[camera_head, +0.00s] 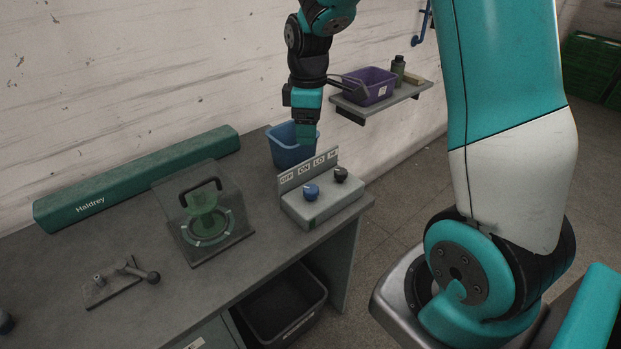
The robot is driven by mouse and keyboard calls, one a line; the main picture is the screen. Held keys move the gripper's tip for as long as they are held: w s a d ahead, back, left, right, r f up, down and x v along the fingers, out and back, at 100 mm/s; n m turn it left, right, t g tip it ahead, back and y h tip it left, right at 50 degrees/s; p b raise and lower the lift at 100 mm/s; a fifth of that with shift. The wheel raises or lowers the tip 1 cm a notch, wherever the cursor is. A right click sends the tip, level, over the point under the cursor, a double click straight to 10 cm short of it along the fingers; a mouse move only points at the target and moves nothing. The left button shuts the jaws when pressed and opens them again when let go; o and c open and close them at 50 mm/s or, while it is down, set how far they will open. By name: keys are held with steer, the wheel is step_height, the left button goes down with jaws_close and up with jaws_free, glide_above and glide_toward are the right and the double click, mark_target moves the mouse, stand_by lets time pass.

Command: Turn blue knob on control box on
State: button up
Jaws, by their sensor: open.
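The control box (322,212) is a light grey box at the right end of the bench. A label strip (309,171) stands along its back edge, reading OFF, ON, LO and a last mark that I cannot read surely. The blue knob (311,192) sits on the box's top at the left, below OFF and ON. Its exact pointer direction is too small to tell. My gripper (306,140) hangs pointing down above and behind the box, in front of the blue bin in the picture, apart from the knob. It appears empty; its finger gap is not clearly visible.
A black knob (341,174) sits right of the blue one. A blue bin (288,153) stands behind the box. A clear-covered fixture (215,245), a lever plate (112,286) and a green Haldrey beam (135,180) lie left. A wall shelf (385,104) holds a purple bin (370,82).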

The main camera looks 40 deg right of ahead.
mark_target(311, 188)
steer(key=f, duration=0.6)
steer(key=f+p, duration=0.1)
steer(key=f, duration=0.4)
steer(key=d+f, duration=0.1)
steer(key=f, duration=0.5)
steer(key=shift+w+f+p, duration=0.1)
steer(key=shift+f+p, duration=0.2)
steer(key=shift+f, duration=0.05)
steer(key=c, duration=0.9)
